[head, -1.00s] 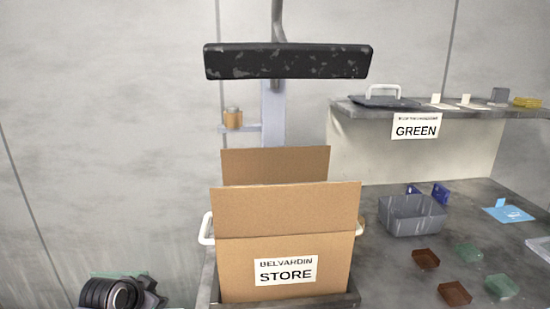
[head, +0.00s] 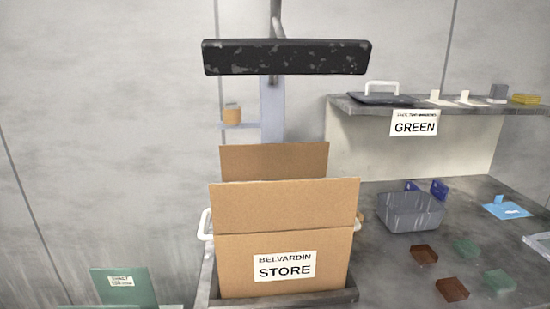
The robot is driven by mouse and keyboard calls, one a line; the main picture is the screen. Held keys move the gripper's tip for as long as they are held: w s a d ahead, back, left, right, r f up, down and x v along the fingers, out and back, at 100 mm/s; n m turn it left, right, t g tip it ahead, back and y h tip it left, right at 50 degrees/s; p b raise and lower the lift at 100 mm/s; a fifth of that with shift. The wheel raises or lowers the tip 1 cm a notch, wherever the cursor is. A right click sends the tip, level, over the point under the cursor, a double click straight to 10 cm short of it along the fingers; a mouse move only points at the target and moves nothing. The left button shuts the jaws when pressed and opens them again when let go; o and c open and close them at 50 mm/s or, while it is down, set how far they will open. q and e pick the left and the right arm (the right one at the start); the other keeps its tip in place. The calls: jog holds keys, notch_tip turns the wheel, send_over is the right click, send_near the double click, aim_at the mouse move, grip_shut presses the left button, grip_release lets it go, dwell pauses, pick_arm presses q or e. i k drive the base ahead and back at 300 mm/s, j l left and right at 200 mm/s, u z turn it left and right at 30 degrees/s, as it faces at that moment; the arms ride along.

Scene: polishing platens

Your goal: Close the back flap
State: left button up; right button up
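The cardboard box (head: 232,262) stands in the head view with a label reading "BELVARDIN STORE" on its front. Its back flap (head: 273,161) stands up, and the lower part of it is hidden behind the front flap. The front flap (head: 284,206) also stands up. The inside of the box and its side flaps cannot be seen. Neither of my grippers is in view.
The box sits in a dark tray (head: 285,300) with white handles. A black bar (head: 287,57) hangs above and behind it. A grey bin (head: 410,212) and several small dishes lie to the right. A green box (head: 125,285) is at the lower left.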

aim_at(253, 163)
jog(key=l+u, duration=0.1)
jog(key=l, duration=0.3)
jog(key=k+l+u, duration=0.15)
jog(key=l, duration=0.25)
jog(key=k+l+u, duration=0.1)
jog(key=l, duration=0.25)
jog(key=k+l+u, duration=0.15)
jog(key=l, duration=0.25)
jog(key=k+l+u, duration=0.1)
jog(key=l, duration=0.25)
jog(key=k+l+u, duration=0.1)
jog(key=l, duration=0.25)
jog(key=k+l+u, duration=0.15)
jog(key=l, duration=0.2)
